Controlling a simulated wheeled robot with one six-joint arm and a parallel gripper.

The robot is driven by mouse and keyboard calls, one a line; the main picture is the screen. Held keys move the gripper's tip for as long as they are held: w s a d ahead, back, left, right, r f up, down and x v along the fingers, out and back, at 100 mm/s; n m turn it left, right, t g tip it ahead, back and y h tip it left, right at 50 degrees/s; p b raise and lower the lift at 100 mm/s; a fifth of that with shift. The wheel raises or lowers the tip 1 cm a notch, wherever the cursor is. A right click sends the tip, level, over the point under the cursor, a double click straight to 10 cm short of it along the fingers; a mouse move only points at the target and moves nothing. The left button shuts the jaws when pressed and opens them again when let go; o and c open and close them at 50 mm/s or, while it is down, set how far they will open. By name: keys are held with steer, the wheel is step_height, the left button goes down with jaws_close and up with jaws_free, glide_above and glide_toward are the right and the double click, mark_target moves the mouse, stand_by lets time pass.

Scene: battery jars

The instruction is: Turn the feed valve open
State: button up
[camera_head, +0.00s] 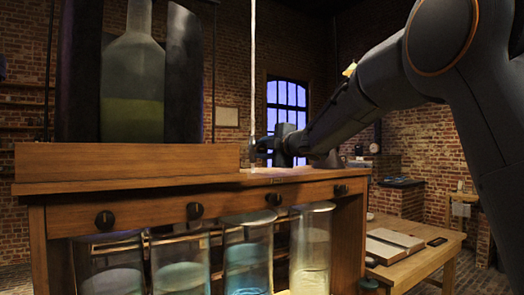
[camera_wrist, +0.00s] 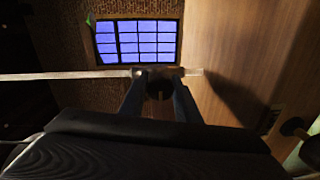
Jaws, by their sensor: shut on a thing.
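A pale upright feed tube (camera_head: 253,70) comes down to the top of the wooden bench; in the wrist view it runs sideways (camera_wrist: 65,75) across my fingertips. My gripper (camera_head: 262,147) reaches in from the right, low above the bench top, at the tube's lower end. In the wrist view its two fingers (camera_wrist: 158,76) stand a little apart at the tube, closed on the feed valve (camera_wrist: 158,88), a small dark part between them. The fingers hide most of the valve, so its angle cannot be told.
The wooden bench (camera_head: 250,205) has several dark knobs on its front rail. Several glass jars (camera_head: 247,255) with liquid stand below. A large bottle (camera_head: 132,85) stands on the raised left part. A low table (camera_head: 425,262) with flat items is at the right.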

steer(key=o, duration=1)
steer(key=shift+o, duration=0.2)
steer(key=b+v, duration=0.1)
steer(key=v, duration=0.6)
steer(key=shift+s+d+b, duration=0.2)
steer(key=shift+s+b, duration=0.1)
steer(key=shift+s, duration=0.05)
